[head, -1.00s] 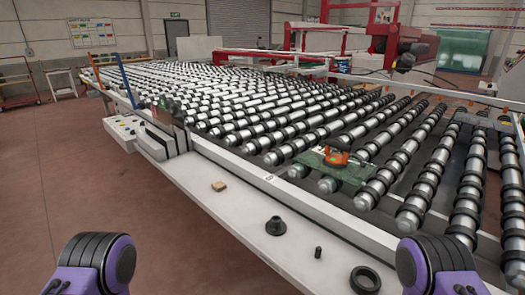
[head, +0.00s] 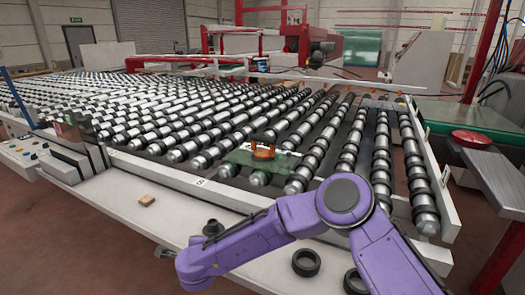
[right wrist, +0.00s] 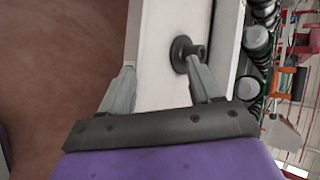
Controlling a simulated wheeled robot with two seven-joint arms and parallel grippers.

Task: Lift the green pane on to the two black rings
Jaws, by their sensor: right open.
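The green pane (head: 285,163) is a small see-through sheet lying on the rollers near the front edge of the bed. An orange and dark handled object (head: 263,152) sits on it. One black ring (head: 306,263) lies flat on the white ledge, and a second black ring (head: 355,281) lies to its right, partly cut off by the bottom edge. My right forearm reaches left over the ledge. My right gripper (right wrist: 160,68) is open and empty, low by the ledge's front edge, well away from the pane. My left gripper is out of view.
A black flanged knob (head: 212,228) stands on the ledge (head: 110,195); the wrist view shows it close by the right finger. A small wooden block (head: 147,200) lies farther left. A red disc (head: 472,138) is at far right.

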